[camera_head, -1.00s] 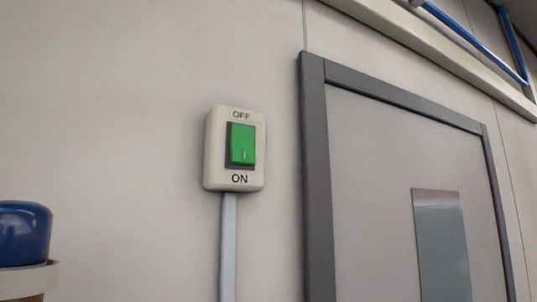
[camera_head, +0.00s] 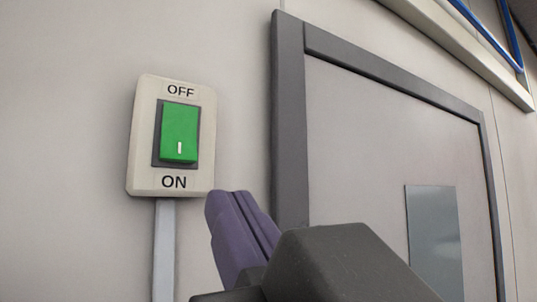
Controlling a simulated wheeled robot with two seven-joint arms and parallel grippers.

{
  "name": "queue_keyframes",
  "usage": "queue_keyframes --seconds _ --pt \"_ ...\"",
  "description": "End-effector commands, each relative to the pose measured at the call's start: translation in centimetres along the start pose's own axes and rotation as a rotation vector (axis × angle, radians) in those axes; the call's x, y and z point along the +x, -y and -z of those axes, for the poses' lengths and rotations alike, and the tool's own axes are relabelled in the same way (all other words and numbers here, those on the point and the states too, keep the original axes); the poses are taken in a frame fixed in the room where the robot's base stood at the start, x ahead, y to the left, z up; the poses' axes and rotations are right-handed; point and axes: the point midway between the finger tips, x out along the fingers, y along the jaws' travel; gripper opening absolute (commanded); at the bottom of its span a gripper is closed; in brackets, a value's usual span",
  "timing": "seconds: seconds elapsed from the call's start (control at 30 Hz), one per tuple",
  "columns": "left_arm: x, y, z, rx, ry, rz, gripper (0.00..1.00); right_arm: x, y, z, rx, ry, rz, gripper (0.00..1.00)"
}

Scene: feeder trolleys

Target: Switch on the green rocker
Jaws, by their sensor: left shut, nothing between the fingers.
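The green rocker (camera_head: 179,131) sits in a dark frame on a cream switch plate (camera_head: 144,150) on the wall. The plate reads OFF above the rocker and ON below it. A white mark shows near the rocker's lower end. My left gripper (camera_head: 226,198) has purple fingers, shut together with nothing between them. Its fingertips are to the lower right of the plate in the picture, just beside its lower right corner. I cannot tell whether they touch it. My right gripper is not in view.
A grey conduit (camera_head: 164,245) runs down the wall from the plate. A grey-framed door (camera_head: 380,140) with a metal panel (camera_head: 434,240) stands to the right. Blue pipe and a pale rail run along the top right. The wall left of the switch is clear.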

Motion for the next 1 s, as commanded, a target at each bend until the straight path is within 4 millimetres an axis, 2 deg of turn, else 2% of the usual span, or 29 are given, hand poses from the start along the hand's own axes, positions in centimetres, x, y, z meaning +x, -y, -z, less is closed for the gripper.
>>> queue_keyframes --seconds 0.23,0.47,0.6,0.7,1.0 --pt "4.9 0.0 0.1 0.004 0.006 0.001 0.00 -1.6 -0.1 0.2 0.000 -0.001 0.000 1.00" --pt "10.2 0.0 0.6 0.007 0.002 0.003 0.00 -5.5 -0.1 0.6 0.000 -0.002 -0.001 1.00" --pt "11.4 0.0 -1.7 0.007 0.002 0.002 0.00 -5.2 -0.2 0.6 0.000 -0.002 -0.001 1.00" --pt "12.1 0.0 -2.5 0.006 0.002 0.002 0.00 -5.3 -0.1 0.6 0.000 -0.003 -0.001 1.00" --pt "12.4 0.0 -2.9 0.002 0.002 0.000 0.00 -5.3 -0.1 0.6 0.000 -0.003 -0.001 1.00"
